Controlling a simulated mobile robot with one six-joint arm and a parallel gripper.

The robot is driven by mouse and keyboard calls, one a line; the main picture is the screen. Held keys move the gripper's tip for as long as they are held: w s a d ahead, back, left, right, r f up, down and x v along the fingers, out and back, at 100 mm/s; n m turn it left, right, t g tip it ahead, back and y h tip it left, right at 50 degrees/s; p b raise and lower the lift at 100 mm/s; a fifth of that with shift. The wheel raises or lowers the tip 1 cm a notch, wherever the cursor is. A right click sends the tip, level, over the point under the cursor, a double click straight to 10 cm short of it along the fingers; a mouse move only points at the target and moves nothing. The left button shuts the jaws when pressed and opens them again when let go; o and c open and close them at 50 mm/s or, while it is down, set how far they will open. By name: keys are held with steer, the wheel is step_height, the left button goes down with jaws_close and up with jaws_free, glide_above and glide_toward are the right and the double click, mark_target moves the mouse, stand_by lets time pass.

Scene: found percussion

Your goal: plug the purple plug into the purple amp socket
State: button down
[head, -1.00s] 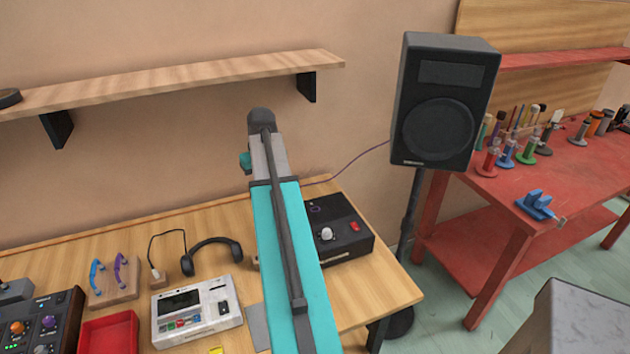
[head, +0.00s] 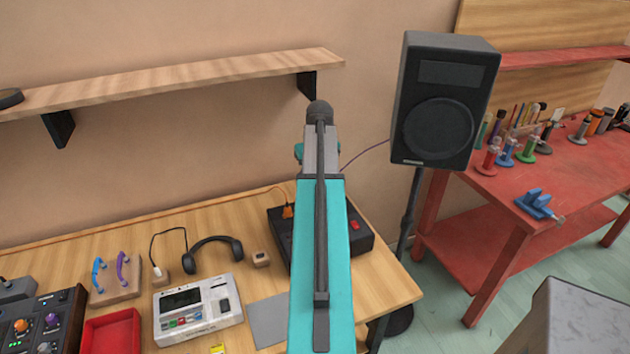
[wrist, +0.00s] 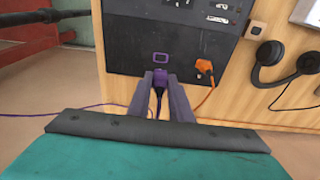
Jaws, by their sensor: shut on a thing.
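The black amp box (head: 362,243) stands on the wooden table, partly hidden behind my arm in the head view. In the wrist view the amp (wrist: 125,45) has a purple outlined rectangle (wrist: 161,57), marking the purple socket, near its edge. My gripper (wrist: 160,76) is shut on the purple plug (wrist: 159,88), right at that amp edge below the purple mark. I cannot tell whether the plug's tip is in the socket or just short of it. In the head view my gripper's fingers and the plug are hidden by my arm.
An orange plug (wrist: 204,68) sits at the amp edge close beside my gripper; it also shows in the head view (head: 288,212). Headphones (head: 214,246) and a white device (head: 198,309) lie left. A speaker (head: 440,110) stands right; a shelf (head: 180,80) hangs above.

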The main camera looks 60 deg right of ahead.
stand_by(0.3)
steer(key=shift+s+f+b, duration=0.1)
steer(key=shift+f+b, duration=0.9)
steer(key=shift+f, duration=1.9)
steer(key=shift+p, duration=0.5)
steer(key=shift+f+b, duration=0.65)
steer(key=shift+f, duration=0.75)
stand_by(0.9)
steer(key=c, duration=1.5)
jaws_free()
steer(key=shift+r, duration=0.15)
steer(key=shift+s+a+r+b, duration=0.25)
steer(key=shift+r+b, duration=0.2)
steer(key=shift+r, duration=1.8)
steer(key=shift+s+a+r+b, duration=0.15)
steer(key=shift+r+b, duration=0.35)
steer(key=shift+r, duration=1.7)
steer(key=shift+s+a+r+b, duration=0.15)
steer(key=shift+s+r+b, duration=0.25)
steer(key=shift+r, duration=1.85)
